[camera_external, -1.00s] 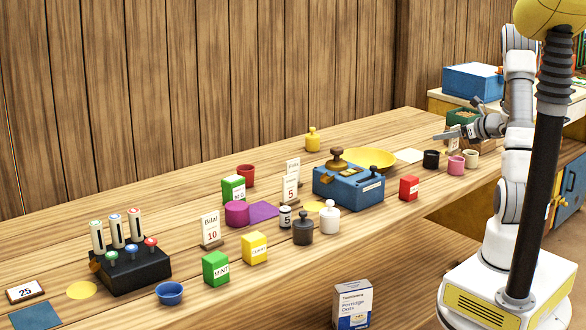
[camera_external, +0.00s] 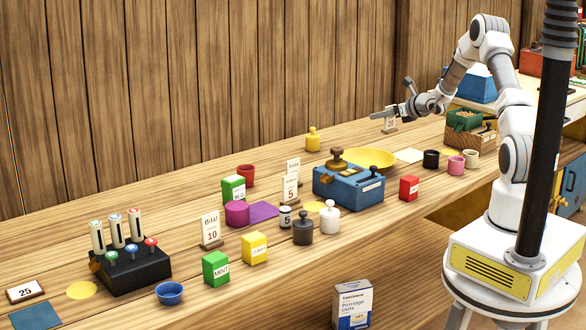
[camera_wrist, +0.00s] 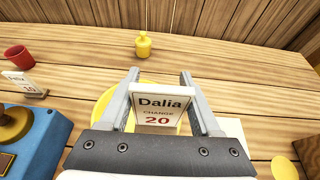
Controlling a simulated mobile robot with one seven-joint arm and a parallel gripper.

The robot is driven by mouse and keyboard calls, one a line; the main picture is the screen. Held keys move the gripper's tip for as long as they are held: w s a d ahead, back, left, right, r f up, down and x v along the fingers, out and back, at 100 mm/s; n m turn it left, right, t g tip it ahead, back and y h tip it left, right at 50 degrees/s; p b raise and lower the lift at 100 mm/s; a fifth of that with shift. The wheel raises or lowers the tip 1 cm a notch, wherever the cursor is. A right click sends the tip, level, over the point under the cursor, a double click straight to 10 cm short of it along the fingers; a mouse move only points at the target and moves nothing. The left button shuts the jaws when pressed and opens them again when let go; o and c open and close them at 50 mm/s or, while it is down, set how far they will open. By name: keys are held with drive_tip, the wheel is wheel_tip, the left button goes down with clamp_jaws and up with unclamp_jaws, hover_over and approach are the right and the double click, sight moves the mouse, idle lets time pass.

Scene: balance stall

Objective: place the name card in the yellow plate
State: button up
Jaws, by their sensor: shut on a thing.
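The name card (camera_external: 390,125), white and reading "Dalia change 20" in the wrist view (camera_wrist: 160,106), is upright between my fingers. My gripper (camera_external: 380,114) is shut on it, above the counter toward its far side. The yellow plate (camera_external: 372,156) sits beside the blue balance in the external view, below my gripper. In the wrist view the yellow plate (camera_wrist: 105,100) shows behind and below the card, partly hidden by the card and my fingers.
The blue balance box (camera_external: 348,188) with a brown knob stands left of the plate. A yellow weight (camera_external: 313,140) stands behind it. A white square (camera_external: 409,155) lies right of the plate, near dark, pink and cream cups (camera_external: 456,166). Other cards (camera_external: 211,229) stand further left.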

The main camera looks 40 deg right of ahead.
drive_tip(key=w+a+p, duration=0.2)
drive_tip(key=w+a, duration=0.2)
drive_tip(key=w, duration=0.1)
drive_tip(key=b, duration=0.5)
hover_over(360, 164)
drive_tip(key=shift+f, duration=5.55)
drive_tip(key=o, duration=1.4)
drive_tip(key=shift+s, duration=0.1)
drive_tip(key=shift+o, duration=0.2)
